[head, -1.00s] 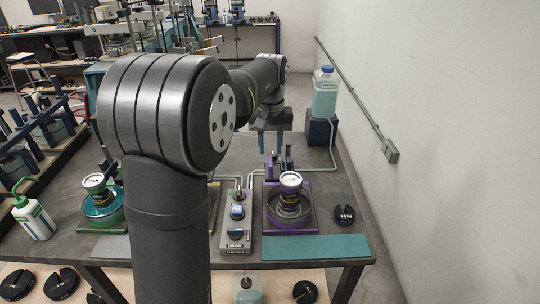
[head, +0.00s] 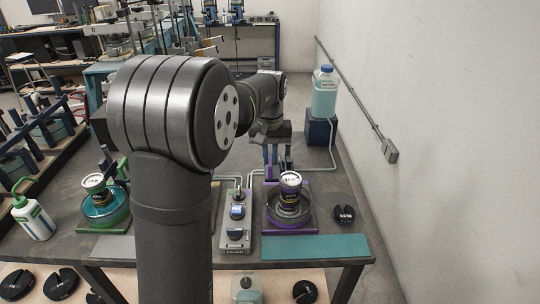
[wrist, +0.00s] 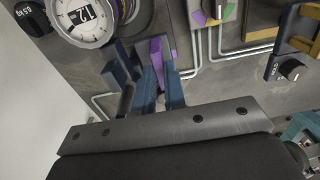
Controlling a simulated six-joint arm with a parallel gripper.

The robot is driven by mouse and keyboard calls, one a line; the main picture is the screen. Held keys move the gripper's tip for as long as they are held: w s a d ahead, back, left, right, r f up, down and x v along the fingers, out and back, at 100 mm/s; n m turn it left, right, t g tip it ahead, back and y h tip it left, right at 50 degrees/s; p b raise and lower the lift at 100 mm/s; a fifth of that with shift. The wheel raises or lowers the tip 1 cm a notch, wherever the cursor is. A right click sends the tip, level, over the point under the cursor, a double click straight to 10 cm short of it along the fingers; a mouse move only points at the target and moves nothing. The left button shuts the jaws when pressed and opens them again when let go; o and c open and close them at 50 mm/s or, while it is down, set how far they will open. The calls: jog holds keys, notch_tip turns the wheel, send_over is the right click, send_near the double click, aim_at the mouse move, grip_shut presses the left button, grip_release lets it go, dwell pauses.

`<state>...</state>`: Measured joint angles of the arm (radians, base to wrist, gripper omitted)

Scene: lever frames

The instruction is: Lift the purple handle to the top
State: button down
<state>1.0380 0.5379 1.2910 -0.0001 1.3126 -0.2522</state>
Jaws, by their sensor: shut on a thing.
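The purple handle (wrist: 157,50) shows in the wrist view as a narrow upright piece between my gripper's two blue fingers. My gripper (wrist: 160,72) is shut on it. In the head view, my gripper (head: 278,160) is behind the purple-framed stand (head: 268,222), with its fingers pointing down. The handle is mostly hidden there by the fingers. On the stand is a round dish with a dark can (head: 290,190) with a white top. How high the handle stands in its travel is hard to tell.
A grey control box (head: 237,222) with knobs stands left of the purple stand. A green-framed stand (head: 98,228) is further left. A blue block with a bottle (head: 324,92) stands at the back right, near the wall. Thin pipes run along the table.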

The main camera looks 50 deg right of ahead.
jog(key=shift+r, duration=2.65)
jog(key=c, duration=1.5)
grip_release()
jog(key=shift+c, duration=0.2)
jog(key=shift+o, duration=0.3)
jog(key=shift+f, duration=0.1)
notch_tip(320, 180, up, 17)
jog(key=shift+r, duration=0.2)
notch_tip(320, 180, down, 18)
jog(key=shift+r, duration=0.15)
jog(key=shift+r, duration=0.2)
